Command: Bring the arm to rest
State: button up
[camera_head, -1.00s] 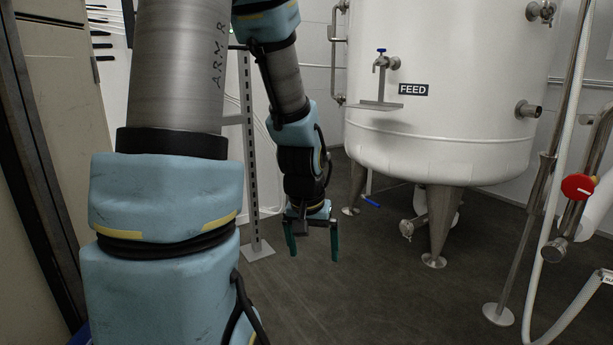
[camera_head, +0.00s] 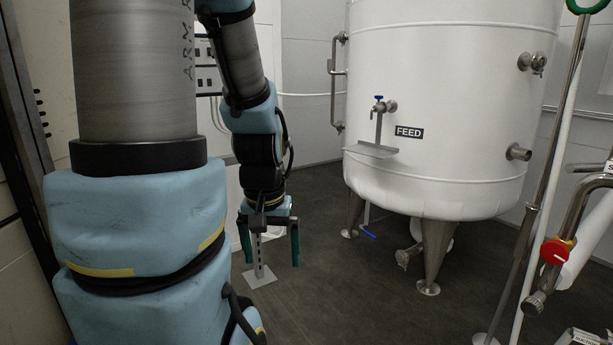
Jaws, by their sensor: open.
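My gripper (camera_head: 269,246) hangs at the end of my arm, fingers pointing down, left of the middle in the head view. Its two dark green fingers are apart with nothing between them. It is above the dark floor, in front of a metal post with a flat foot plate. My blue and grey arm fills the left of the view and bends down to the gripper. The gripper is left of the white FEED tank (camera_head: 449,95) and appears clear of it.
A red valve knob (camera_head: 555,252) and pipes stand at the right. A wall or cabinet edge (camera_head: 25,130) is close at the left. The middle floor (camera_head: 345,295) is clear.

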notch_tip(320, 180, up, 20)
jog(key=p, duration=1.8)
jog(key=shift+r, duration=0.15)
